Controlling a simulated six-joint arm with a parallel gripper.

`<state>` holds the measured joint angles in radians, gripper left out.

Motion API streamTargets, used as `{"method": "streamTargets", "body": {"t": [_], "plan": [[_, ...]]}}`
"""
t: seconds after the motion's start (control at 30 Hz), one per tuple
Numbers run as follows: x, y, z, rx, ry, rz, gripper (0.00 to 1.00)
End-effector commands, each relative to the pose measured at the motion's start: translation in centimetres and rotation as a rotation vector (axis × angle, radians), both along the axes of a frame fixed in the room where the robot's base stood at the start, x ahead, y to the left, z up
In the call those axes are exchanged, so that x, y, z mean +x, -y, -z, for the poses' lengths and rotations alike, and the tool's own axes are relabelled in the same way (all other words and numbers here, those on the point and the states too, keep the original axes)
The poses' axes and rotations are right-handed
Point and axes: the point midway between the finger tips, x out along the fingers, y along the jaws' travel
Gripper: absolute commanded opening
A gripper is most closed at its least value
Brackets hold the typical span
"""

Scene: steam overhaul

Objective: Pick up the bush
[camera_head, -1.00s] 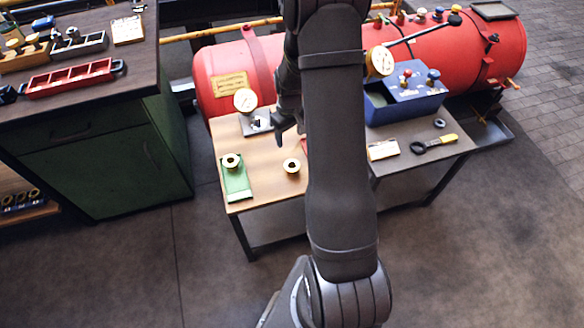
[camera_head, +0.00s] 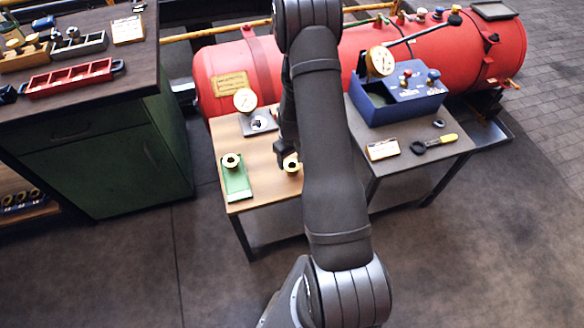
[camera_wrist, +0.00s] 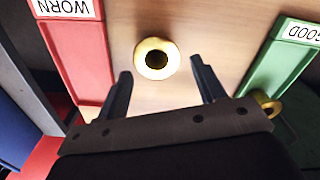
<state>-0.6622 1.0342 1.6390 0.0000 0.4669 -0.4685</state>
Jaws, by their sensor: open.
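The bush, a brass ring with a dark bore (camera_wrist: 156,59), stands on the wooden bench top in the wrist view, a little beyond and between my fingertips. In the head view the bush (camera_head: 292,166) is partly hidden by my gripper (camera_head: 284,160). In the wrist view my gripper (camera_wrist: 160,82) is open and empty, its two fingers apart on either side of the bush's line. I see no contact with the bush. A second brass bush (camera_head: 231,160) stands on the green tray (camera_head: 237,184) to the left.
A red tray labelled WORN (camera_wrist: 82,60) and the green GOOD tray (camera_wrist: 284,60) flank the bush. A pressure gauge (camera_head: 245,100) stands behind. A blue box (camera_head: 400,108) and a yellow-handled tool (camera_head: 434,144) lie right, near the red boiler (camera_head: 335,62).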

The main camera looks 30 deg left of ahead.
Motion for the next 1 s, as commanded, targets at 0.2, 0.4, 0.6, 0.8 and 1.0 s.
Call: {"method": "streamTargets", "body": {"t": [0.2,0.4,0.6,0.8,1.0], "plan": [[0.1,0.6,3.0,-0.003,-0.004,0.000,0.63],[0.2,0.5,4.7,0.000,-0.001,0.000,0.63],[0.2,0.5,4.8,-0.001,0.000,0.000,0.63],[0.2,0.5,4.8,-0.001,0.000,0.000,0.36],[0.2,0.5,4.8,0.000,0.000,0.000,0.16]]}}
